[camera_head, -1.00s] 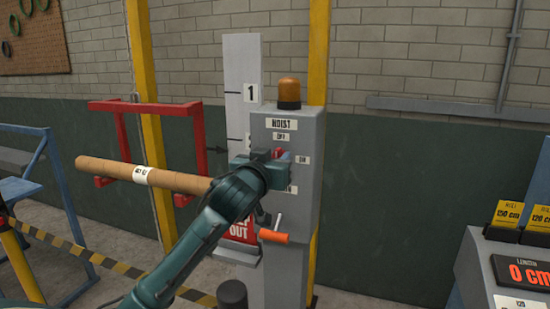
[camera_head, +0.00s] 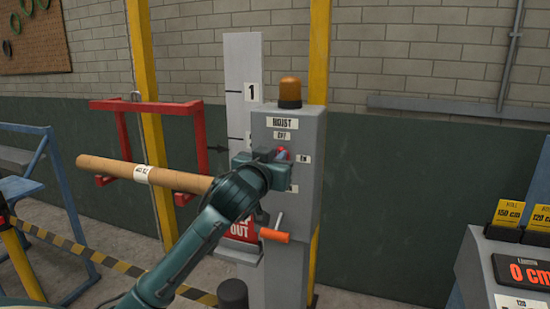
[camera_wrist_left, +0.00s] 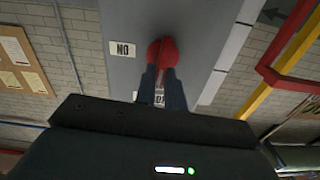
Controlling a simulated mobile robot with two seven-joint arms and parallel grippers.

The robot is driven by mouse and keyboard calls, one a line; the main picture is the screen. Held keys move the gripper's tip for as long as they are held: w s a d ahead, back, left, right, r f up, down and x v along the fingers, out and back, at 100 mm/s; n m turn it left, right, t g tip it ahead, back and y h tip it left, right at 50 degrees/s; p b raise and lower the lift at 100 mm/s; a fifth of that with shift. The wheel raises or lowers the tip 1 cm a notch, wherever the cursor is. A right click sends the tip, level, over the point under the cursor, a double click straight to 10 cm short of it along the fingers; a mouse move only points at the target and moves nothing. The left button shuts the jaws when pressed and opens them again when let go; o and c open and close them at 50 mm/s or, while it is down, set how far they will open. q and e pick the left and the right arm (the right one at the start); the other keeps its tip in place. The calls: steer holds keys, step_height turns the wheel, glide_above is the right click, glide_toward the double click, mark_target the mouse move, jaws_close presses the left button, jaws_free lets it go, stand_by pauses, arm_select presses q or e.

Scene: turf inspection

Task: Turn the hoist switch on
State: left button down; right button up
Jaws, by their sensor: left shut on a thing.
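The grey hoist box (camera_head: 312,202) stands ahead, labelled HOIST, with an OFF label (camera_head: 285,137) above the switch and an ON label (camera_head: 304,159) to its right. The red switch knob (camera_head: 282,149) is mostly hidden by my left gripper (camera_head: 282,157). In the left wrist view, the fingers (camera_wrist_left: 166,82) are shut on the red knob (camera_wrist_left: 162,52), with the ON label (camera_wrist_left: 123,49) to its left and another label partly hidden behind the fingers. The knob's exact setting is hard to tell. My right gripper is not in view.
An amber lamp (camera_head: 290,92) tops the box. An orange-handled crank (camera_head: 274,236) sticks out below the switch. A red hoist frame (camera_head: 124,148) and a brown roll (camera_head: 110,168) are to the left. A display console (camera_head: 478,255) stands at the right.

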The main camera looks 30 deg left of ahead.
arm_select(q)
steer(key=shift+w+d+f+m, duration=0.1)
steer(key=shift+d+f+m, duration=0.1)
steer(key=shift+m, duration=2.65)
steer(key=shift+d+f+m, duration=0.2)
steer(key=shift+f+m, duration=0.05)
steer(key=shift+m, duration=2.55)
steer(key=shift+w+d+f+m, duration=0.1)
steer(key=shift+d+f+m, duration=0.1)
steer(key=shift+m, duration=2.65)
steer(key=c, duration=1.5)
jaws_free()
steer(key=shift+s+f, duration=0.1)
